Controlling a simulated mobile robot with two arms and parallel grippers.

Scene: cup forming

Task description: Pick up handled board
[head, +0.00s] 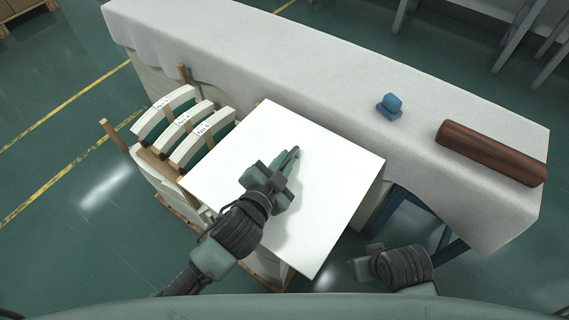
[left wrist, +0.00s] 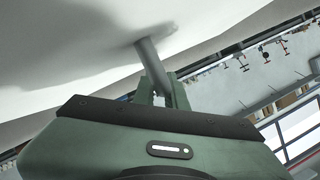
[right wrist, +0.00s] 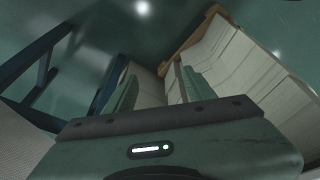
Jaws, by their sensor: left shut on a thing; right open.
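The handled board (head: 335,185) is a large white square panel in the head view. It covers part of the white stacks at the table's front side. My left gripper (head: 285,163) lies over its middle. In the left wrist view, the fingers are shut on the board's grey rod handle (left wrist: 152,62), which meets the pale board surface (left wrist: 70,45). The handle is mostly hidden by the gripper in the head view. My right gripper (right wrist: 160,92) is open and empty in the right wrist view, low beside the pale stacks.
A long cloth-covered table (head: 300,65) runs behind the board, with a blue object (head: 389,106) and a brown roll (head: 490,152) on it. Curved, labelled white pieces (head: 186,125) stand between wooden posts at the left. A blue frame (right wrist: 42,75) stands near my right gripper.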

